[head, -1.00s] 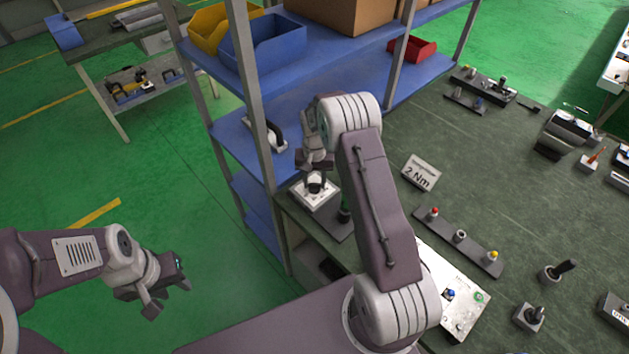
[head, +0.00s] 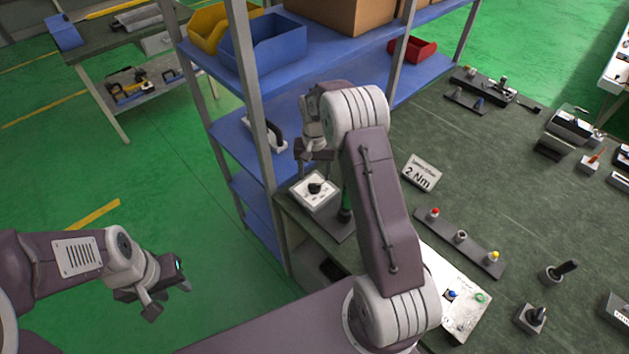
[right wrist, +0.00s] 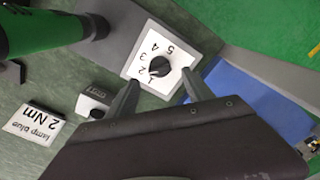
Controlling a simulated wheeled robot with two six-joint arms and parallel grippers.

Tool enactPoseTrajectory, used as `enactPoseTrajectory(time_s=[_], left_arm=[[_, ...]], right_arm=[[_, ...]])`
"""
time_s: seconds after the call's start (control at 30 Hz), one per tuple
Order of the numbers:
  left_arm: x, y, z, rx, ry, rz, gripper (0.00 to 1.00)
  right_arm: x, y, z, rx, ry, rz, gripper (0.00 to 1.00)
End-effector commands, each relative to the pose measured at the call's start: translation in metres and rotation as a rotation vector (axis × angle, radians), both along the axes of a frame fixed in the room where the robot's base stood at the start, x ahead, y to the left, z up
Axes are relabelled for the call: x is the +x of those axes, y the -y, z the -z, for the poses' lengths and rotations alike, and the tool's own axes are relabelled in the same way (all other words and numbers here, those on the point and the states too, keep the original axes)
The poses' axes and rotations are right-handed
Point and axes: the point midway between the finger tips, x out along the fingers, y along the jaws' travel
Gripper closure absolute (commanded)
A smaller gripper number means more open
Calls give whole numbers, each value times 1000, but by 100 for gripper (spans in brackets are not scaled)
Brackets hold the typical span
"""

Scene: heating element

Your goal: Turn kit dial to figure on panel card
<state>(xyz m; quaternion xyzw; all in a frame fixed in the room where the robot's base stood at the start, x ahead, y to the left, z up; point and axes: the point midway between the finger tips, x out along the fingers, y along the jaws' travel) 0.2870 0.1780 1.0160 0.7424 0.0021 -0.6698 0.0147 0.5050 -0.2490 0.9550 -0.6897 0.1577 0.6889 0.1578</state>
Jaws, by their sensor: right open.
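The kit dial (head: 315,189) is a white square plate with a black knob on the dark stand at the table's left corner. My left gripper (head: 169,297) is open and empty above the floor.
A blue shelf rack (head: 262,150) stands close on the left of the dial. A green-handled tool (head: 346,205) is upright beside it. A strip with coloured buttons (head: 458,240) and a white panel (head: 453,290) lie to the right. The mid-table is mostly clear.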

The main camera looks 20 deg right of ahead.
Motion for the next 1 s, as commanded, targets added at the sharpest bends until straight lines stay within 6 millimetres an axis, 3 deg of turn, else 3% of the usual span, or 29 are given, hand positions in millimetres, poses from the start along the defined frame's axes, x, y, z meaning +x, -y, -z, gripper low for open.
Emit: enactPoseTrajectory(time_s=[0.1,0.3,0.8,0.87,0.93,1.0], left_arm=[[0,0,4,0,0,0,64],[0,0,5,0,0,0,64],[0,0,5,0,0,0,64],[0,0,5,0,0,0,64],[0,0,5,0,0,0,64],[0,0,5,0,0,0,64]], right_arm=[[1,0,-25,0,5,0,40],[0,0,-48,-1,2,0,40],[0,-2,-51,0,2,-5,40],[5,-6,-61,-3,25,-14,40],[8,-14,-85,-8,70,-33,40],[-11,-27,-105,-7,77,-58,40]])
